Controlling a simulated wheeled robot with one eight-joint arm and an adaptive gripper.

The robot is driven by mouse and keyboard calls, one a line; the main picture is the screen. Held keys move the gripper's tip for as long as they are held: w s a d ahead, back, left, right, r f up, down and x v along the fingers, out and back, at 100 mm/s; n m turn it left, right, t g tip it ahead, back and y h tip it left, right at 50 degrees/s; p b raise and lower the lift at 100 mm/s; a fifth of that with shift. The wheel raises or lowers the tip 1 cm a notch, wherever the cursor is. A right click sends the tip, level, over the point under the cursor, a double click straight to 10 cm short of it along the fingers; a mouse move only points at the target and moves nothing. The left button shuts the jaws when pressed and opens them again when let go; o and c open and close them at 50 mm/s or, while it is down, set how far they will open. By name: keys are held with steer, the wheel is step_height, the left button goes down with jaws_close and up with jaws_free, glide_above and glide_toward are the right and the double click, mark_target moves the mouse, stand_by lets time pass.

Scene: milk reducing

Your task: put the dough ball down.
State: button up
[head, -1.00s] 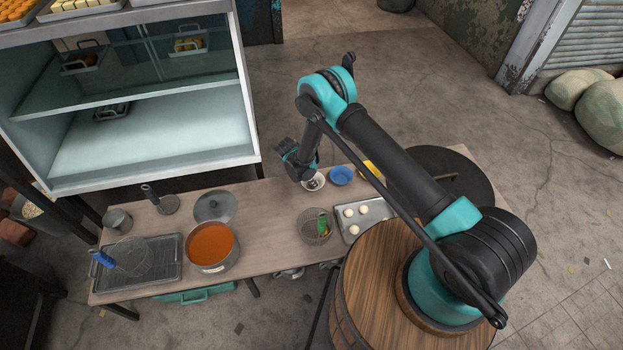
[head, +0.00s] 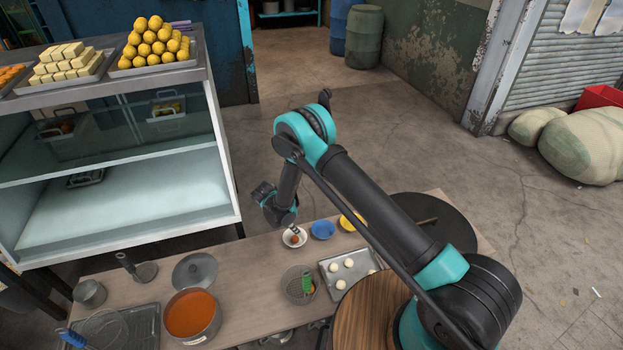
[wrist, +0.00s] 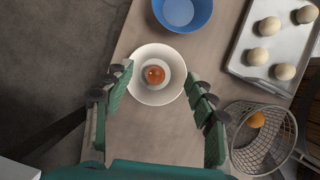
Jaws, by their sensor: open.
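An orange-brown dough ball (wrist: 155,75) lies in a white bowl (wrist: 143,96) in the wrist view. The bowl (head: 302,241) also shows in the head view, with the ball (head: 295,239) partly hidden. My gripper (wrist: 158,78) is open, its green fingers spread on either side of the bowl, apart from the ball. Several pale dough balls (wrist: 257,56) sit on a metal tray (wrist: 240,62) at the right. Contact between fingers and bowl cannot be told.
A blue bowl (wrist: 182,12) stands beside the white one. A wire basket (wrist: 236,140) with an orange item is at lower right. Bare tabletop (head: 245,262) lies between.

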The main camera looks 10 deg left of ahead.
steer(key=w+d+r+m+y, duration=0.15)
steer(key=d+r+m, duration=0.25)
steer(key=d+r, duration=0.45)
steer(key=w+d+r+m, duration=0.2)
steer(key=d+r+m, duration=0.2)
steer(key=d+r, duration=0.45)
steer(key=w+d+r+m+y, duration=0.1)
steer(key=d+r+m, duration=0.2)
steer(key=d+r, duration=0.6)
steer(key=s+d+r+m, duration=0.7)
steer(key=s+d+r, duration=0.2)
steer(key=d+r, duration=0.25)
steer(key=s+d+m+t+y, duration=0.1)
steer(key=s+d+m, duration=0.7)
steer(key=s, duration=0.6)
steer(key=shift+d+f, duration=0.25)
steer(key=shift+f, duration=0.1)
steer(key=shift+w, duration=0.1)
steer(key=shift+c, duration=0.6)
